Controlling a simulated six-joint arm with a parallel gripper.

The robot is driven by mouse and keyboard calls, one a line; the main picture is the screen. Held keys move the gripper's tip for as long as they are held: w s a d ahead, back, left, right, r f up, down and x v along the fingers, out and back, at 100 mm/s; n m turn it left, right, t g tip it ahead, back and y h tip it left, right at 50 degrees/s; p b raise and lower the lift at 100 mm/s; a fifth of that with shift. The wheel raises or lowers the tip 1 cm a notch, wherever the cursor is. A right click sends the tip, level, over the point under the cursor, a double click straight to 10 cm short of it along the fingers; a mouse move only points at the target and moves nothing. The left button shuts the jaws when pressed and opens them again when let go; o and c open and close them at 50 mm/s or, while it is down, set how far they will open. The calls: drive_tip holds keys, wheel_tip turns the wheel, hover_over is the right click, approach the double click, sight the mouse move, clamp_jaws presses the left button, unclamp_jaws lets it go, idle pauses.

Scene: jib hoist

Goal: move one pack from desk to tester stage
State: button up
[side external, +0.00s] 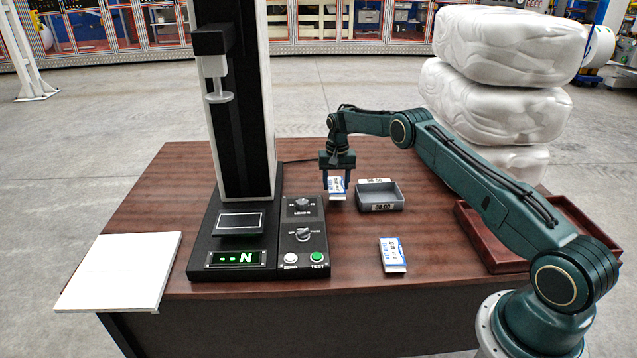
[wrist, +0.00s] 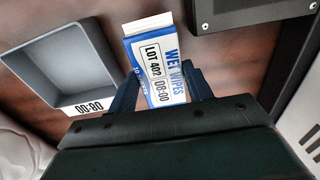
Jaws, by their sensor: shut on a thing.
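My gripper (side external: 338,180) is shut on a white and blue pack (side external: 337,187), just right of the tester's control panel and left of a small grey tray. In the wrist view the pack (wrist: 160,62) sits between the fingers (wrist: 163,85) and reads "WET WIPES", "LOT 402" and "08:00". I cannot tell whether it touches the desk. A second similar pack (side external: 392,255) lies on the brown desk (side external: 345,285) nearer the front. The tester stage (side external: 240,222) is a small dark plate with a light outline, under the raised press head (side external: 219,97), and it is empty.
The grey tray (side external: 381,207) labelled "08:00" is empty and also shows in the wrist view (wrist: 48,70). The tester column (side external: 240,130) and the control panel (side external: 302,235) with knobs and buttons stand left of my gripper. A reddish tray (side external: 490,255) is at right, a white board (side external: 118,272) at left.

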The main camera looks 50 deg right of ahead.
sight(336, 185)
drive_tip(key=shift+f, duration=1.4)
drive_tip(key=shift+f, duration=0.1)
drive_tip(key=o, duration=1)
wheel_tip(336, 185, up, 12)
drive_tip(key=shift+r, duration=0.1)
